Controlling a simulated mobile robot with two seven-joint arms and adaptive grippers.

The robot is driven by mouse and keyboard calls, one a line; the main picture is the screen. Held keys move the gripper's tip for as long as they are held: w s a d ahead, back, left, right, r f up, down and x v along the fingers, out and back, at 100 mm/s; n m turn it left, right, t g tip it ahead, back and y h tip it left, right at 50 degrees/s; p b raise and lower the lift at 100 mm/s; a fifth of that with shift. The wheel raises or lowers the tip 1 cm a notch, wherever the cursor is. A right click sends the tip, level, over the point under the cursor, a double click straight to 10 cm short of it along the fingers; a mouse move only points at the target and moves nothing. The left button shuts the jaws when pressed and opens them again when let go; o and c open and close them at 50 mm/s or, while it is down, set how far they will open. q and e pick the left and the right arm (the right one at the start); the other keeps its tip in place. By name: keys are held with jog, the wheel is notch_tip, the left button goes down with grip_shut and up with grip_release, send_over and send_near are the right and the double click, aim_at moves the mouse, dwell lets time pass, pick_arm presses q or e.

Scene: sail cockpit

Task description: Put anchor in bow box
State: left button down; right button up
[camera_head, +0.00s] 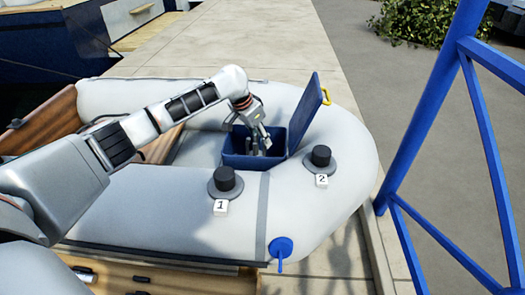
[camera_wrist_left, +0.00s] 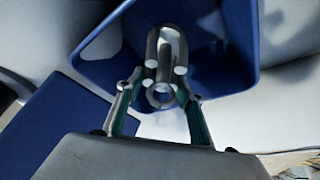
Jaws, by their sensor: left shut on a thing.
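The blue bow box (camera_head: 236,161) stands in the bow of the grey inflatable boat. Its blue lid (camera_head: 304,115), with a yellow handle, is raised on the right side. My left gripper (camera_head: 261,146) reaches down into the box opening. In the left wrist view the left gripper (camera_wrist_left: 160,88) is shut on the grey metal anchor (camera_wrist_left: 168,48). The anchor's ring end lies between the fingers and its body points away over the box interior. The box rim (camera_wrist_left: 258,45) frames it. I cannot tell whether the anchor touches the box floor. My right gripper is not in view.
Black knobs labelled 1 (camera_head: 225,180) and 2 (camera_head: 320,157) sit on the near tube, close to the box. A blue valve (camera_head: 281,248) is lower on the tube. A blue metal frame (camera_head: 425,115) stands to the right. The concrete dock (camera_head: 262,45) behind is clear.

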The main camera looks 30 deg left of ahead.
aim_at(260, 149)
pick_arm(q)
jog(key=shift+r, duration=0.15)
notch_tip(260, 149, down, 5)
jog(key=shift+f+b, duration=0.1)
jog(key=shift+b, duration=0.9)
jog(key=shift+f, duration=0.1)
jog(key=c, duration=1.3)
grip_release()
jog(key=shift+f, duration=0.15)
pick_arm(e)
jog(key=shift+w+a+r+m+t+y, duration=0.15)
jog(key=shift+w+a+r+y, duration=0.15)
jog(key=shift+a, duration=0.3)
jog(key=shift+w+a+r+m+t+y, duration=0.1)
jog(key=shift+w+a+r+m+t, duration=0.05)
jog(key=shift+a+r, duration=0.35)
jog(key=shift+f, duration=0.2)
